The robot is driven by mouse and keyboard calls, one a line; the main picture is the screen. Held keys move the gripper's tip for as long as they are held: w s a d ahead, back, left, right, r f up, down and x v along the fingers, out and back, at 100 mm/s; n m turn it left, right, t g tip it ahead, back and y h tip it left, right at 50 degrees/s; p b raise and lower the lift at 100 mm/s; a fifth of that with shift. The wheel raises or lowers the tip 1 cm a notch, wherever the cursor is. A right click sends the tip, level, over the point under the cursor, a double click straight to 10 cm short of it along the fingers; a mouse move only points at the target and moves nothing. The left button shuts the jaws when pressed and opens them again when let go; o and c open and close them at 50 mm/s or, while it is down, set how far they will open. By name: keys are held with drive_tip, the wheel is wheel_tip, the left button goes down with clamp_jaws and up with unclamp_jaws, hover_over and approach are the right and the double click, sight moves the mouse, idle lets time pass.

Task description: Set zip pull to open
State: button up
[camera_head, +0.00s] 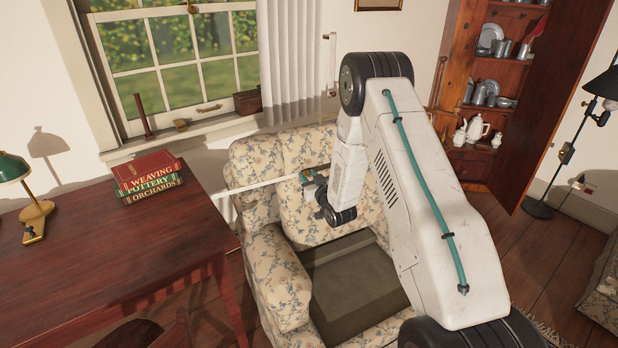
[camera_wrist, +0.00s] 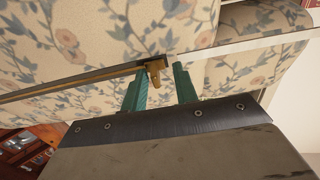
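The zip pull (camera_wrist: 156,74) is a small brass tab hanging from a straight track in the wrist view. A dark, brass-edged length of track (camera_wrist: 75,83) runs left from it, and a pale strip (camera_wrist: 240,46) runs right. My gripper (camera_wrist: 161,70) is open, with one teal finger on each side of the pull and gaps between. I cannot tell whether either finger touches it. In the head view my gripper (camera_head: 311,180) is at the armchair's back, partly hidden by my arm, and the pull cannot be made out.
The floral armchair (camera_head: 285,285) stands around the work area, with a dark seat (camera_head: 350,285). A wooden desk (camera_head: 110,255) with books (camera_head: 148,178) and a lamp (camera_head: 38,210) is at left. A window (camera_head: 180,55) and curtain are behind. A cupboard (camera_head: 490,165) stands back right.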

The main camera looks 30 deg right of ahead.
drive_tip(key=s, duration=0.7)
drive_tip(key=shift+s, duration=0.4)
drive_tip(key=shift+a, duration=0.1)
